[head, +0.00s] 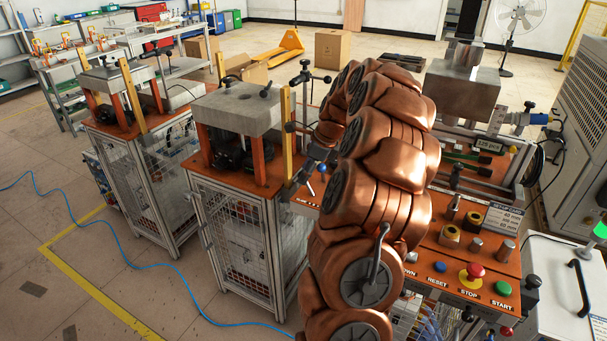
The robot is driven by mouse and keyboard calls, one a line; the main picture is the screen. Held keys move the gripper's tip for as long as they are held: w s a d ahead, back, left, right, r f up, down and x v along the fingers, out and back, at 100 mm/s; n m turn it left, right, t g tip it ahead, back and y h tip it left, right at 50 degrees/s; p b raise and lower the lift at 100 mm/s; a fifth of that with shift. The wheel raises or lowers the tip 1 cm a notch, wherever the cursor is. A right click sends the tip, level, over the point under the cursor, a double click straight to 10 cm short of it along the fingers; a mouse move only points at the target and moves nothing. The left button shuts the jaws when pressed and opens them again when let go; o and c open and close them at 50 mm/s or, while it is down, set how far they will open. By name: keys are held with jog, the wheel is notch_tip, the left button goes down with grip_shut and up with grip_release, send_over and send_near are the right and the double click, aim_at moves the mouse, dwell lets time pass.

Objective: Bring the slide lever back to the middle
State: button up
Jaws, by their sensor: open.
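The induction heater's orange bench (480,258) stands at the right in the head view. I cannot single out the slide lever with certainty. Short levers with dark knobs stand on this bench, one (455,180) just right of my copper arm. My gripper (308,178) shows only as small dark parts left of my arm, low over the orange surface. It is open, and I see nothing held in it. My arm hides much of the bench's left part and whatever lies behind it.
A front panel has a red stop button (475,270), a green start button (503,288) and a blue reset button (440,267). A steel block (462,85) rises at the back. Two caged press stations stand left, one with a grey top plate (235,108). Floor at left is clear except a blue hose (130,262).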

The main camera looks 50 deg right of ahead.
jog(key=shift+x, duration=1.3)
jog(key=shift+c, duration=0.4)
grip_shut()
